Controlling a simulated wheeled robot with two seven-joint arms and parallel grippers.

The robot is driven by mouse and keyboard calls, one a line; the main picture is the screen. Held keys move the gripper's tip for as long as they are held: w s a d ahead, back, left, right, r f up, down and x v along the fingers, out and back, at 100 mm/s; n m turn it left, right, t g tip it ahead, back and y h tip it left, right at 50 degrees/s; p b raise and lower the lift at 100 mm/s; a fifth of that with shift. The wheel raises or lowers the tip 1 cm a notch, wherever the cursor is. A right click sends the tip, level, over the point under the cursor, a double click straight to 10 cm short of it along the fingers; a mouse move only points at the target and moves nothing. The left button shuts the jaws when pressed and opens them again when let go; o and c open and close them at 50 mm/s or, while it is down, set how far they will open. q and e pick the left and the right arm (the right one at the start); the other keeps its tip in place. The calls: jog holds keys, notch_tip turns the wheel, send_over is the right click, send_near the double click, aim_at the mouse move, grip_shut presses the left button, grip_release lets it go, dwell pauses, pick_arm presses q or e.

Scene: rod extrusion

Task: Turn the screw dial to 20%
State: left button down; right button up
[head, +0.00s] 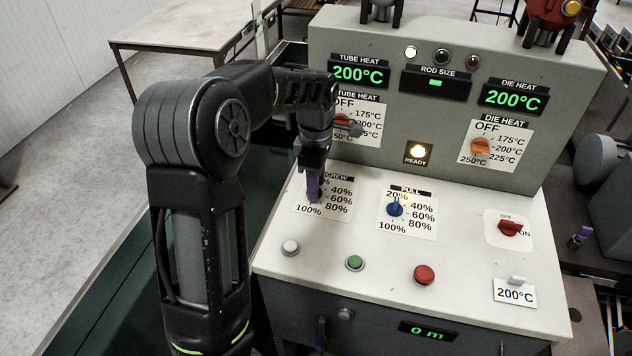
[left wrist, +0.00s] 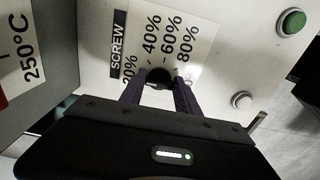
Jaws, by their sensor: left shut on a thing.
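The screw dial (left wrist: 159,74) shows in the left wrist view as a dark knob on its white scale card, between my left fingers. My left gripper (left wrist: 158,86) is shut on it. In the head view my left gripper (head: 314,188) points down onto the SCREW card (head: 341,203), and its fingers hide the dial. The card reads 40%, 60%, 80% and 100%, and the 20% mark is partly covered. Which mark the dial points to cannot be told. My right gripper is not in view.
To the right is the blue PULL dial (head: 395,207). White (head: 290,247), green (head: 354,262) and red (head: 424,274) buttons line the front. A red switch (head: 510,228) sits at the right. The upright panel behind has a red tube heat dial (head: 342,121) close to my left arm.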

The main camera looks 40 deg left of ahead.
pick_arm(q)
jog(key=c, duration=0.9)
grip_release()
notch_tip(320, 180, up, 8)
jog(key=shift+f+b, duration=0.1)
jog(key=shift+b, duration=0.3)
